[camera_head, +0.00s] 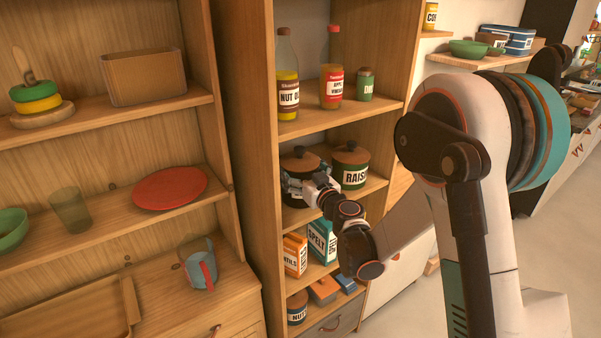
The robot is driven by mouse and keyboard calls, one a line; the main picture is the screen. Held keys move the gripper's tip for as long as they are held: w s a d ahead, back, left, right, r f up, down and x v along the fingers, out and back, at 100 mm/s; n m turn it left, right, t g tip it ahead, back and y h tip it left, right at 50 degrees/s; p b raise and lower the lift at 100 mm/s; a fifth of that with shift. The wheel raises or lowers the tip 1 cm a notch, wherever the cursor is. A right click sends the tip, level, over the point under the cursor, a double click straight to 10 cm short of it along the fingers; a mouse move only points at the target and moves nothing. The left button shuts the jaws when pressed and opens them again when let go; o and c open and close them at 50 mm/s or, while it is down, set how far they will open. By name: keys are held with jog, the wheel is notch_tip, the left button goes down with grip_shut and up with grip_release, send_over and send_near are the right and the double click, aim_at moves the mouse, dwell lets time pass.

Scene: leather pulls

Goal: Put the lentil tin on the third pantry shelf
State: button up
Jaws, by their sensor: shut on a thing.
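A dark round tin (299,161) with a wooden lid is at the left of the middle shelf (375,184) in the tall wooden pantry. My gripper (294,187) is in front of it, shut on it; the fingers and wrist cover much of its front, and no label on it can be read. I cannot tell whether its base touches the shelf. A dark green tin (350,168) marked RAIS stands to its right. On the shelf below, an orange box (295,255) shows letters ending in "ILS", beside a teal SPELT box (322,241).
Two bottles, one a nut oil bottle (288,85), and a green jar (365,84) stand on the shelf above. A NUT jar (297,308) is at the bottom. The left cabinet holds a red plate (170,188), a glass (71,210) and a pitcher (198,263). Pantry side panels flank my gripper.

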jog(key=o, duration=1.8)
jog(key=shift+o, duration=0.2)
